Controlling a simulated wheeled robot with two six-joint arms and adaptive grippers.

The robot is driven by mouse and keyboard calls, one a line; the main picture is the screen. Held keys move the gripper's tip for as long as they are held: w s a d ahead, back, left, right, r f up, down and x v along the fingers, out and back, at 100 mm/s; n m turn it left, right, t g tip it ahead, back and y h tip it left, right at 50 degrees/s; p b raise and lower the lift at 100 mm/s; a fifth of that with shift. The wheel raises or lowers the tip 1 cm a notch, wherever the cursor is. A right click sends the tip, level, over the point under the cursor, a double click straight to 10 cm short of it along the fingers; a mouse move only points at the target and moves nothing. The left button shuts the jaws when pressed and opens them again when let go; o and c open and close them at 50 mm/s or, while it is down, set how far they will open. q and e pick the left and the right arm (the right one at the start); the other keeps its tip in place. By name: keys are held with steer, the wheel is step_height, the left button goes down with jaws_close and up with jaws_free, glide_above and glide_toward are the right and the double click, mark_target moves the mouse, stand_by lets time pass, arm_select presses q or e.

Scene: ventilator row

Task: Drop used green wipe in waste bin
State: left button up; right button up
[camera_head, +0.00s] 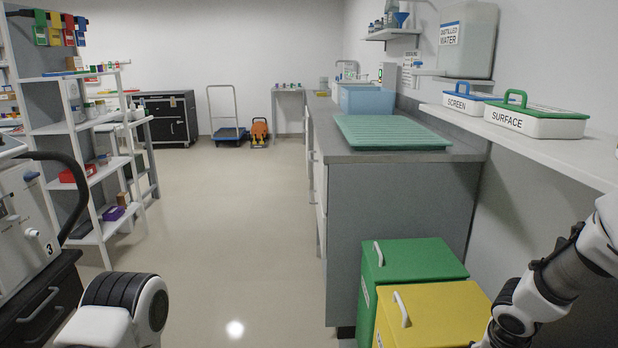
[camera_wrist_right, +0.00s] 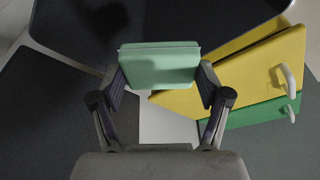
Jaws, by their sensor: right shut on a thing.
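My right gripper (camera_wrist_right: 159,82) is shut on a folded pale green wipe (camera_wrist_right: 158,62), held between the two fingertips in the right wrist view. A yellow bin (camera_head: 437,309) with a white handle on its lid stands at the lower right of the head view. It also shows in the right wrist view (camera_wrist_right: 255,72), to the right of the wipe. A green bin (camera_head: 417,259) with a white handle stands behind the yellow one. Its edge shows in the right wrist view (camera_wrist_right: 255,114). Both lids look closed. My right gripper is outside the head view, as is my left gripper.
A grey counter (camera_head: 355,156) with a green ribbed mat (camera_head: 390,132) and a blue basin (camera_head: 364,98) stands beyond the bins. A wall shelf (camera_head: 560,158) holds SCREEN and SURFACE boxes (camera_head: 537,121). The floor (camera_head: 235,240) in the middle is clear.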

steer(key=shift+s+a+f, duration=0.1)
steer(key=shift+f, duration=0.4)
step_height(320, 180, down, 5)
steer(key=b, duration=0.4)
steer(key=shift+f, duration=0.1)
steer(key=o, duration=1.1)
steer(key=v, duration=1.2)
